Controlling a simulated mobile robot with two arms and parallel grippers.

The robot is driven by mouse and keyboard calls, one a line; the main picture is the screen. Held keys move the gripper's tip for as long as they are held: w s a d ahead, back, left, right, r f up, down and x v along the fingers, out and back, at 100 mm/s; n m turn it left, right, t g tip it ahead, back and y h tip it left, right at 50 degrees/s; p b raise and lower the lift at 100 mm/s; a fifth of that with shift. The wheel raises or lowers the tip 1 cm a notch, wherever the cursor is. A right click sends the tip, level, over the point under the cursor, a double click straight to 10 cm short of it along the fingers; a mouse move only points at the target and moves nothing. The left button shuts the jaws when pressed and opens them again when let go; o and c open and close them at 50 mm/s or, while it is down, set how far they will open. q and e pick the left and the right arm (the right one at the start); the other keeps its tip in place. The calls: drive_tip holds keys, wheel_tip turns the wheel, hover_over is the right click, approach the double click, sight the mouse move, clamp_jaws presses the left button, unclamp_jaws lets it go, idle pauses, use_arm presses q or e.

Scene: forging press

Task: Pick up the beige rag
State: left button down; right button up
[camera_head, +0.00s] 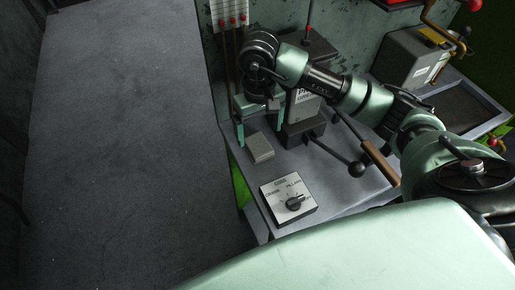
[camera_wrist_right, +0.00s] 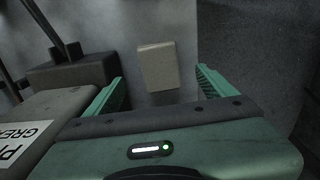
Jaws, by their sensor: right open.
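The beige rag (camera_head: 260,147) looks like a small, flat, folded block lying on the grey bench top. It also shows in the right wrist view (camera_wrist_right: 158,66), between the two finger lines and beyond the fingertips. My right gripper (camera_head: 259,128) is open and empty, with its green fingers pointing down just behind the rag in the head view. I cannot tell the exact gap between fingers and rag. My left gripper is not in view.
A control box (camera_head: 275,206) with a black dial sits at the bench's front edge. A grey case (camera_head: 408,57) stands farther back.

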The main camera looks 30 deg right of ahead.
drive_tip(key=shift+s+f+p, duration=0.1)
drive_tip(key=shift+f+p, duration=0.25)
drive_tip(key=shift+f, duration=0.5)
wheel_tip(320, 180, down, 4)
drive_tip(key=shift+s+f+p, duration=0.15)
drive_tip(key=shift+f+p, duration=0.1)
drive_tip(key=shift+p, duration=0.8)
drive_tip(key=shift+f, duration=0.3)
drive_tip(key=c, duration=1.5)
drive_tip(key=shift+o, duration=0.2)
wheel_tip(320, 180, up, 10)
drive_tip(key=r+b, duration=0.1)
drive_tip(key=b, duration=0.2)
wheel_tip(320, 180, up, 9)
hover_over(260, 146)
